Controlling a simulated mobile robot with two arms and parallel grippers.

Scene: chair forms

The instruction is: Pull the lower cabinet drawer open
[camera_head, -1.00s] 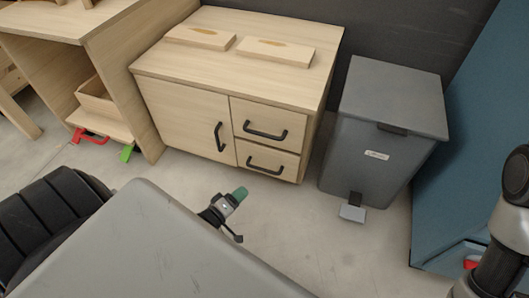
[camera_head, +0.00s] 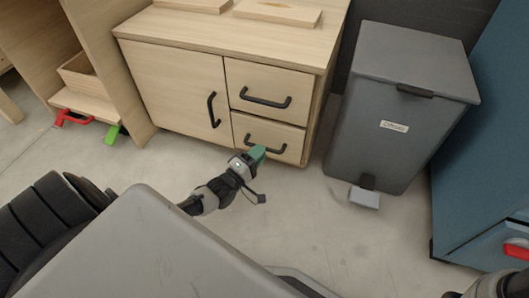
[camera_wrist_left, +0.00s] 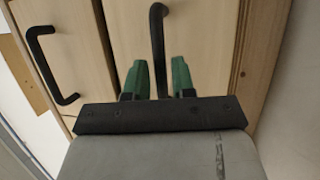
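The wooden cabinet (camera_head: 180,75) has a door on the left and two stacked drawers on the right. The lower drawer (camera_head: 275,130) looks closed; its black bar handle (camera_head: 280,150) is partly hidden by my left gripper (camera_head: 258,153). In the left wrist view the gripper's two green fingers (camera_wrist_left: 158,80) are spread apart, with the lower drawer's handle (camera_wrist_left: 158,40) running between them. Gaps show on both sides of the bar. My right gripper is out of view; only part of that arm shows at the lower right.
The upper drawer handle (camera_head: 265,101) and door handle (camera_head: 212,110) are close by. A grey pedal bin (camera_head: 400,110) stands right of the cabinet, with a blue unit (camera_head: 490,150) beyond. A wooden desk (camera_head: 95,40) stands left. Floor (camera_head: 310,215) before the drawers is clear.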

